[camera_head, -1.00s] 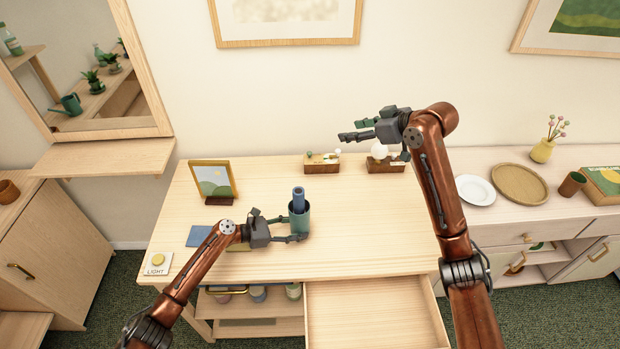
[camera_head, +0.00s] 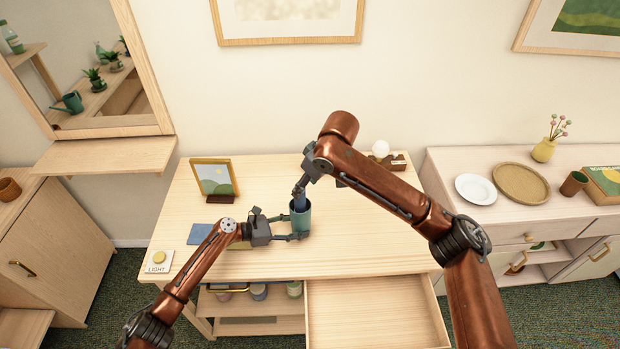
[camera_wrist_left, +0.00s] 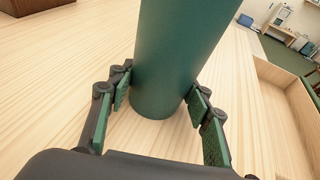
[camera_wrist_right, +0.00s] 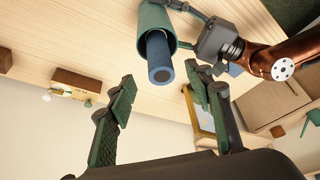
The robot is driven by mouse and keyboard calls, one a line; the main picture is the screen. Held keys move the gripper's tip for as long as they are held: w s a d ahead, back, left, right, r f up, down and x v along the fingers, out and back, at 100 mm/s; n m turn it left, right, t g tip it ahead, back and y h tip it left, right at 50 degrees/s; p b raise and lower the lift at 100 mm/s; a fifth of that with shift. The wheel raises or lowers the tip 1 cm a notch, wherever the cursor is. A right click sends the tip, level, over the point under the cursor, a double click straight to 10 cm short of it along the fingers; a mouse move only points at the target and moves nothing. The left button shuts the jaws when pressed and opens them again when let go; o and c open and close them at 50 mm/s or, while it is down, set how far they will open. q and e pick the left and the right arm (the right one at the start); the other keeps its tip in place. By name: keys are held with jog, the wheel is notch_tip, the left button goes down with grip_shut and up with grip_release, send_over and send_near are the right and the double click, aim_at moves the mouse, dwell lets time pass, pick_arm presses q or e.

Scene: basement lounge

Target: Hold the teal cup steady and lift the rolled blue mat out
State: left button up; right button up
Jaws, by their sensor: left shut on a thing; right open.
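The teal cup (camera_head: 300,218) stands upright on the wooden table. The rolled blue mat (camera_head: 299,203) stands in it with its top end above the rim. My left gripper (camera_head: 300,228) is shut around the cup's sides; in the left wrist view its pads (camera_wrist_left: 160,100) flank the cup (camera_wrist_left: 178,60). My right gripper (camera_head: 299,188) is above the cup by the mat's top, partly hidden by its own arm. In the right wrist view this gripper (camera_wrist_right: 165,92) is open, and the mat's end (camera_wrist_right: 160,72) shows ahead between its fingers, apart from them.
A framed picture (camera_head: 214,178), a blue flat item (camera_head: 208,235) and a light switch plate (camera_head: 158,261) are on the table's left side. An open drawer (camera_head: 375,315) juts from the front. The table's right part is clear.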

jog(key=x, duration=0.7)
jog(key=shift+a+f, duration=0.1)
jog(key=c, duration=1.3)
notch_tip(320, 180, up, 18)
jog(key=shift+f, duration=0.2)
dwell(1.8)
pick_arm(q)
jog(key=o, duration=1.2)
jog(key=shift+c, duration=0.2)
